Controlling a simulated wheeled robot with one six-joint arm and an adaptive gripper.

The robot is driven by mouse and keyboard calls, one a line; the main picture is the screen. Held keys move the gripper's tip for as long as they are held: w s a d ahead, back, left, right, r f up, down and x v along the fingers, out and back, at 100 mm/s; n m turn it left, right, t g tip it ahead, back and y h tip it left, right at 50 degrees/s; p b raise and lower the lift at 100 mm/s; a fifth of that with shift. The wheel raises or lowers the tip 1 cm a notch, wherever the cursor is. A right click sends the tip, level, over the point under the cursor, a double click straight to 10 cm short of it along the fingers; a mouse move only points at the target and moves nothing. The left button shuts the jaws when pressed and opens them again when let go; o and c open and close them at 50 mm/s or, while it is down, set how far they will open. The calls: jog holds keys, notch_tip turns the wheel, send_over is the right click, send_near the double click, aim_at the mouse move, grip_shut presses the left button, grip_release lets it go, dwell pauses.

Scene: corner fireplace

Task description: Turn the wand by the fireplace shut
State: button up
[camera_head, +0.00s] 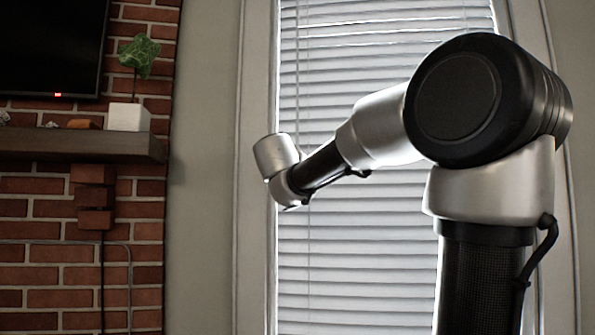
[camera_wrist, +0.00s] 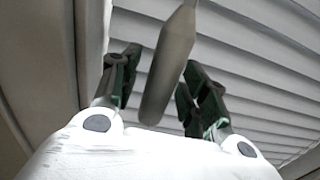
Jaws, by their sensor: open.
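The wand (camera_wrist: 168,75) is a grey rod with a thicker, rounded lower end, and it shows large in the wrist view. It hangs slightly tilted in the picture, between the two dark fingers of my gripper (camera_wrist: 160,60). The fingers stand apart, with a visible gap on each side of the wand, so it is not gripped. The white blind (camera_wrist: 255,75) fills the background behind it. In the head view the blind (camera_head: 370,235) covers the window, and its slats look tilted with bright lines between them. My arm hides part of it, and my gripper's fingers cannot be made out there.
A window frame (camera_head: 257,230) borders the blind on the left, and also shows in the wrist view (camera_wrist: 90,40). Further left are a brick fireplace wall (camera_head: 60,215), a wooden mantel (camera_head: 80,146), a white plant pot (camera_head: 128,117) and a dark screen (camera_head: 50,45).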

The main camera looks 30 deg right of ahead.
jog(key=v, duration=1.2)
jog(key=s+d+f+m+g+y, duration=0.2)
jog(key=s+f+m+g+y, duration=0.1)
jog(key=f+m, duration=0.65)
jog(key=s+d+f+m+g+y, duration=0.2)
jog(key=s+f+m+g, duration=0.3)
jog(key=f, duration=0.7)
jog(key=s+a+f+m+y, duration=0.1)
jog(key=s+f+m+y, duration=0.2)
jog(key=s+f+m, duration=0.3)
jog(key=s+a+f+m+g+y, duration=0.1)
jog(key=s+a+f+m+y, duration=0.1)
jog(key=s+f+m, duration=0.5)
jog(key=shift+s+a+f+y, duration=0.3)
jog(key=shift+s+f+y, duration=0.15)
jog(key=shift+f+y, duration=0.45)
